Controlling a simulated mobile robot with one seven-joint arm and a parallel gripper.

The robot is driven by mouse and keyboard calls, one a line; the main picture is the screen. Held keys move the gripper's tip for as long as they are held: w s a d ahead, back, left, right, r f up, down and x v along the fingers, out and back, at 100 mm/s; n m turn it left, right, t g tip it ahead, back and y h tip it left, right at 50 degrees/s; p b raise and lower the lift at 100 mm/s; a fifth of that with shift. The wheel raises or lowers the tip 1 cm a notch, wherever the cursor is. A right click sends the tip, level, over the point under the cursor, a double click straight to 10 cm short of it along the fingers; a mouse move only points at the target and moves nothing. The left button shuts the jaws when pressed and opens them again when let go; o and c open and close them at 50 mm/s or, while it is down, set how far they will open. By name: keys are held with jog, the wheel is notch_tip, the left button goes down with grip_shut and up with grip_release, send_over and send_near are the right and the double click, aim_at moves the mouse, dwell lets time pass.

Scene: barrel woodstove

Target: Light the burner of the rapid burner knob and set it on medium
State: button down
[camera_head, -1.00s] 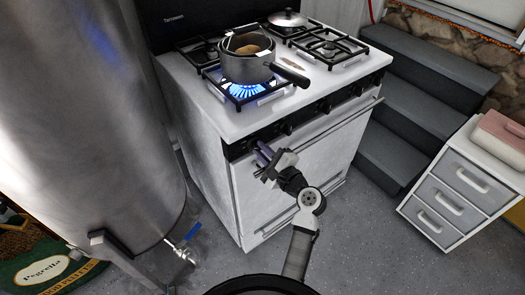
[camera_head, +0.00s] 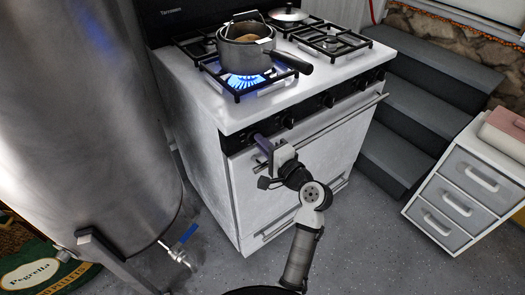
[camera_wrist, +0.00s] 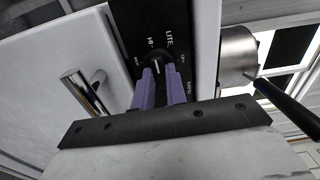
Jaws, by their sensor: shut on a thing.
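The stove (camera_head: 215,100) has a black front strip with a row of knobs. My gripper (camera_head: 258,141) is at the left part of this strip. In the wrist view, my gripper's purple fingers (camera_wrist: 158,76) close on a dark round knob (camera_wrist: 157,62) with a white mark; the fingers hide part of it. Labels LITE and HI show around the knob, and smaller print is hard to read. The mark's exact setting is unclear. A burner flame (camera_head: 243,82) burns blue under the grey pot (camera_head: 245,57) on the front left grate.
The pot's dark handle (camera_head: 290,62) reaches right over the stove top. A lidded pan (camera_head: 289,14) stands at the back. A big metal tank (camera_head: 90,110) stands to the left. Steps (camera_head: 415,110) and a white drawer unit (camera_head: 470,185) are to the right.

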jog(key=n+b, duration=0.3)
jog(key=shift+f+n, duration=0.25)
jog(key=shift+n, duration=0.15)
jog(key=n+b, duration=0.3)
jog(key=b, duration=0.1)
jog(key=shift+n, duration=0.3)
jog(key=n+b, duration=0.4)
jog(key=shift+r+n+b, duration=0.2)
jog(key=shift+n+b, duration=0.9)
jog(key=shift+n, duration=0.5)
jog(key=c, duration=1.4)
grip_release()
jog(key=shift+r, duration=0.1)
jog(key=shift+c, duration=0.2)
jog(key=shift+s, duration=0.15)
